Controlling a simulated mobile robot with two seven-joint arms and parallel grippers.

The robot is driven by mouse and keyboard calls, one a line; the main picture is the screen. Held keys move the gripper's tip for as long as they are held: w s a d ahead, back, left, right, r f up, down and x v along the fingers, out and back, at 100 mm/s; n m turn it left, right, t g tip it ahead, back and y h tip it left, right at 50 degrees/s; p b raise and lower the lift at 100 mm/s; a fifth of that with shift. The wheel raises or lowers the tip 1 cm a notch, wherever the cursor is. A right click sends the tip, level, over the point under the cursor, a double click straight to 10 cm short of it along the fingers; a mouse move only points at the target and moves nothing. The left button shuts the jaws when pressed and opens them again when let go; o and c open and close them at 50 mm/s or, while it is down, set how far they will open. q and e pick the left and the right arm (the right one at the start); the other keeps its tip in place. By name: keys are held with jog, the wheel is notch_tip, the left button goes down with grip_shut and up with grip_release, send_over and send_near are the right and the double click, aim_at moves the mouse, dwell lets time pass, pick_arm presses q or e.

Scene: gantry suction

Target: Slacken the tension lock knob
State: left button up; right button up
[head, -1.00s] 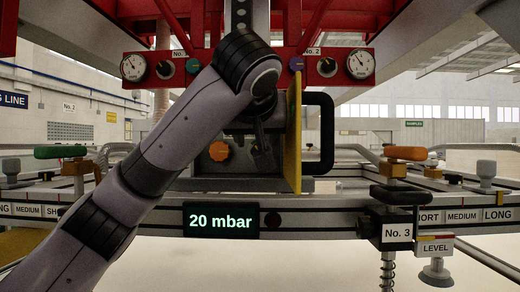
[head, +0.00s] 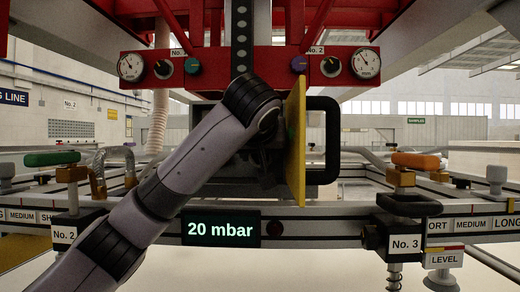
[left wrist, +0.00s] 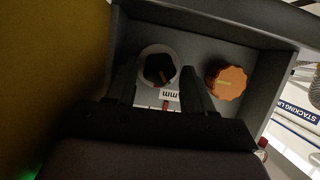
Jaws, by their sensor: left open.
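In the left wrist view, a scalloped orange knob (left wrist: 228,83) sits on the grey panel inside a recessed housing (left wrist: 205,42). To its left is a round dark dial in a pale ring (left wrist: 158,67), with a small "mm" label and a red mark below it. No label tells me which is the tension lock knob. My left gripper (left wrist: 161,82) is open, its dark fingers on either side of the dark dial; contact is unclear. The orange knob lies outside the fingers, to the right. In the head view my left arm hides both. My right gripper is not in view.
A yellow plate (head: 295,142) and a black handle (head: 326,150) stand right of my left arm. A rail with a "20 mbar" display (head: 221,227) runs across below. Red panels with gauges (head: 365,63) hang above. Clamps with green (head: 52,159) and orange (head: 416,161) handles flank the rail.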

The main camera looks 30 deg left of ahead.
pick_arm(q)
jog(key=shift+w+a+f, duration=0.15)
jog(key=shift+w+a, duration=0.05)
jog(key=shift+w, duration=0.15)
jog(key=c, duration=0.8)
jog(key=shift+f+n+t+h+b, duration=0.25)
jog(key=shift+n+b, duration=0.25)
jog(key=shift+b, duration=0.25)
jog(key=shift+n+t+h+b, duration=0.5)
jog(key=shift+n+b, duration=0.4)
jog(key=shift+b, duration=0.35)
jog(key=shift+s+a+r+n+t+h+b, duration=0.15)
jog(key=shift+n+t+h+b, duration=0.4)
jog(key=shift+n+b, duration=0.5)
